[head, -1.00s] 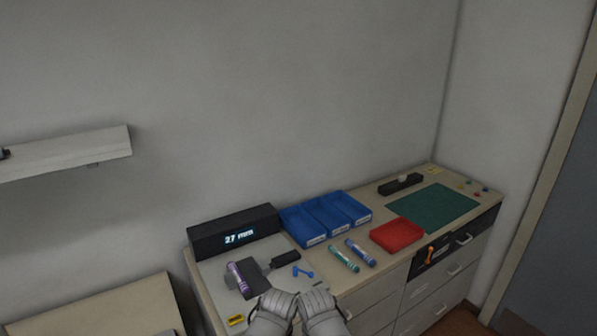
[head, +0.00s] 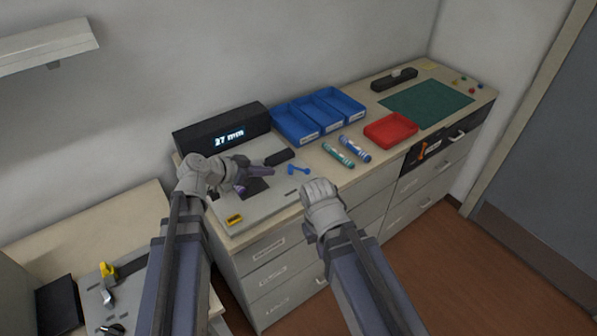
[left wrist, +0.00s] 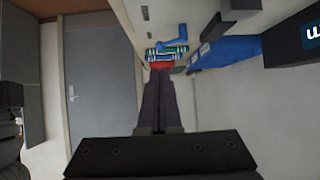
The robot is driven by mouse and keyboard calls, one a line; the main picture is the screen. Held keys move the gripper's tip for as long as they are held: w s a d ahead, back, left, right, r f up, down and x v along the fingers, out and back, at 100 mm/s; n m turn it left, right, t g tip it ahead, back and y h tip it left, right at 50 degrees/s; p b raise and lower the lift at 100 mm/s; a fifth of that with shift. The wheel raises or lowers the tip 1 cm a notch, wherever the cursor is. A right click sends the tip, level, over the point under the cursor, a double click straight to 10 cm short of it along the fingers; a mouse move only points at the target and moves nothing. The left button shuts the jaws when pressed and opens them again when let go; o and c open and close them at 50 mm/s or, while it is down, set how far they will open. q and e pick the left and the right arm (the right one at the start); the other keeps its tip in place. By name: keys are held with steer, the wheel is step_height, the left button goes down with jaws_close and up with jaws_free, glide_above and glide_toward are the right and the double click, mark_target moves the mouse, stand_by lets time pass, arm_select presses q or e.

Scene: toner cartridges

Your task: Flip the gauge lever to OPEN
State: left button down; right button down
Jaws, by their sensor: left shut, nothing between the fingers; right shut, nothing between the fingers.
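The gauge has a grey base plate (head: 262,208), a black display box (head: 188,143) reading 27 mm and a dark jaw arm (head: 279,157). A small blue lever-like part (head: 298,170) lies at the base's right side; its OPEN marking cannot be read. A purple cartridge (head: 240,187) is on the gauge, partly hidden by my left gripper (head: 241,168). That gripper is shut and empty above the gauge, left of the blue part. In the left wrist view its fingers (left wrist: 160,76) are together, and the blue part (left wrist: 176,45) shows beyond them. My right gripper (head: 318,188) is shut at the counter's front edge.
Blue bins (head: 296,125) stand behind the gauge's right side. A green cartridge (head: 338,154) and a blue one (head: 355,149) lie right of the blue part, then a red tray (head: 391,128). A yellow label (head: 234,220) is on the base's front corner.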

arm_select(q)
steer(key=b, duration=0.7)
glide_toward(304, 171)
steer(key=x, duration=0.5)
steer(key=shift+s+d+f, duration=0.1)
steer(key=shift+d+f, duration=0.05)
steer(key=shift+d, duration=0.1)
steer(key=shift+w+d+f+b, duration=0.2)
steer(key=shift+w+d+b, duration=0.1)
steer(key=shift+d, duration=0.15)
steer(key=shift+w+d+f+n+t+y, duration=0.3)
steer(key=shift+d+n+t, duration=0.1)
steer(key=shift+d+n, duration=0.1)
steer(key=shift+w+r, duration=0.15)
steer(key=shift+w, duration=0.05)
steer(key=shift+d, duration=0.1)
steer(key=shift+s+a, duration=0.25)
steer(key=shift+a, duration=0.3)
